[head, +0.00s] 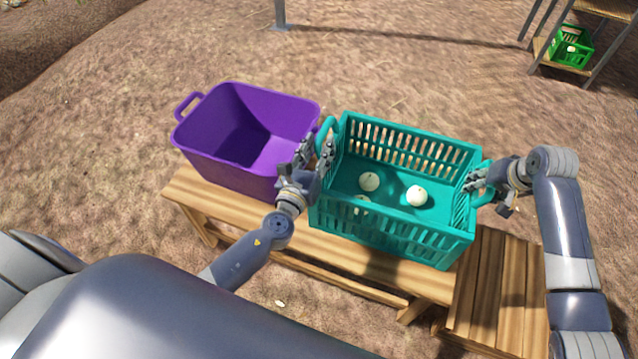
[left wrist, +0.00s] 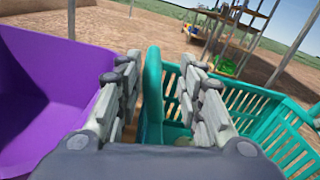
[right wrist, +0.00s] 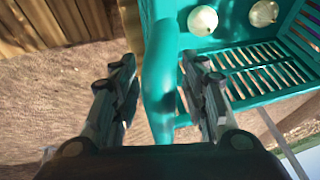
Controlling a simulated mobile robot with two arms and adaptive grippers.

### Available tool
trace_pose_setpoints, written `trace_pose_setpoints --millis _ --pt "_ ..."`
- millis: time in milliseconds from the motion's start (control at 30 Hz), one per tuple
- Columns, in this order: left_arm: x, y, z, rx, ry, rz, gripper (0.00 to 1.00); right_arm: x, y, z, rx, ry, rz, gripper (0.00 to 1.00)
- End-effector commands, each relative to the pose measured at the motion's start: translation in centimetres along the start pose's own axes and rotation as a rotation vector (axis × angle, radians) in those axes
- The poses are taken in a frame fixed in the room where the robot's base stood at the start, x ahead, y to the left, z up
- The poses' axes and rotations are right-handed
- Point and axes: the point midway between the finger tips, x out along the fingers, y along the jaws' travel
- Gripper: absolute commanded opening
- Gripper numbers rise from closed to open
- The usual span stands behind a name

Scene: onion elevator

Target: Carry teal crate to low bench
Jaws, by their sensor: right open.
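The teal crate (head: 390,222) stands on a long wooden bench (head: 350,254) and holds a few pale onions (head: 416,195). My left gripper (head: 312,160) is open at the crate's left handle. In the left wrist view the handle (left wrist: 152,95) lies between the spread fingers (left wrist: 160,100). My right gripper (head: 477,181) is open at the right handle. In the right wrist view that handle (right wrist: 158,75) runs between the spread fingers (right wrist: 158,95), with gaps on both sides. A slatted wooden bench (head: 492,290) stands at the right; I cannot tell which bench is the low one.
A purple tub (head: 225,150) stands on the long bench left of the crate, close to my left gripper. A metal-framed stand with a green crate (head: 570,48) is at the back right. Bare ground behind the bench is mostly free.

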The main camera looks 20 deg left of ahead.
Motion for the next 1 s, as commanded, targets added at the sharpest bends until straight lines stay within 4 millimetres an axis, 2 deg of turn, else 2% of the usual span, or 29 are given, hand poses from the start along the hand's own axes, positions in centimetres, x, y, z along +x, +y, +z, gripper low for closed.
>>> trace_pose_setpoints --millis 100,233,400,533,667,1000 --pt "-2.4 -0.1 -0.1 0.002 0.003 -0.002 0.35 0.0 0.0 0.0 0.0 0.0 0.0 0.41" --pt "-4.2 -0.1 -0.1 0.0 0.003 -0.004 0.35 0.0 0.0 0.0 0.0 0.0 0.0 0.41" --pt "-5.3 -0.2 -0.1 0.001 0.001 -0.004 0.35 -0.1 0.0 0.0 0.0 0.001 0.0 0.41" --pt "-5.4 -0.2 0.0 0.001 0.001 -0.004 0.35 -0.9 0.0 -0.1 0.0 0.003 0.0 0.41" --pt "-5.4 -0.2 0.0 0.001 0.001 -0.004 0.35 -2.9 0.0 -0.1 -0.002 0.004 0.0 0.41" --pt "-5.4 -0.2 -0.1 0.0 0.001 -0.003 0.35 -9.8 0.0 -0.1 -0.001 0.004 0.0 0.41"
